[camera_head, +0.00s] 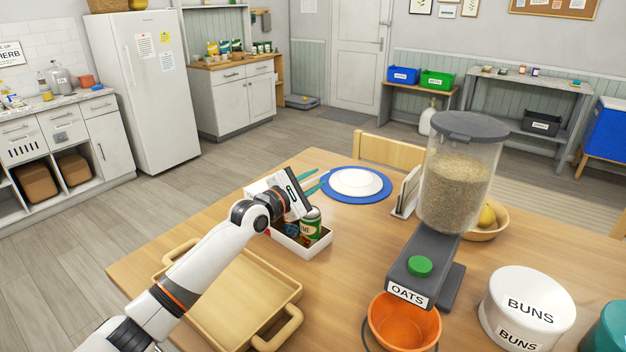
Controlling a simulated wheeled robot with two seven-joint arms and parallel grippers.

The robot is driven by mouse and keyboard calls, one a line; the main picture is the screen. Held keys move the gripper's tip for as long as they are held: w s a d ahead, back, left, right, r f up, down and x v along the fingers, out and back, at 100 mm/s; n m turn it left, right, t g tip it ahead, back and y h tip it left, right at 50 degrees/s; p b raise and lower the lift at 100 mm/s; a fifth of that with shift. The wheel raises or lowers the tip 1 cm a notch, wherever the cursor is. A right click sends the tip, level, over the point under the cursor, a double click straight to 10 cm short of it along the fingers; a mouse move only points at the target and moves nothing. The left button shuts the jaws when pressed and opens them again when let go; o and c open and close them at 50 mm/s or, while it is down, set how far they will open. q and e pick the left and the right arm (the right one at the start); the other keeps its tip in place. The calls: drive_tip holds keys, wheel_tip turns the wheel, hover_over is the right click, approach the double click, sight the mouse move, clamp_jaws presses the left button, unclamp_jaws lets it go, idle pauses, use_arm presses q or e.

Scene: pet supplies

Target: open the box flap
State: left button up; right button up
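My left gripper (297,192) is over the box, close to the panel and above the cans. The wrist and gripper body cover much of the box, and whether they touch it is unclear. The fingertips cannot be made out clearly. My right gripper is out of view.
A wooden tray (196,329) lies in front of the box. A white plate (356,181) on a blue mat and teal utensils (307,174) lie behind. An oats dispenser (459,185), orange bowl (404,328) and BUNS container (527,309) stand right.

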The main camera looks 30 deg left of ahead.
use_arm(q)
drive_tip(key=shift+w, duration=0.2)
drive_tip(key=shift+c, duration=0.3)
clamp_jaws()
idle(1.1)
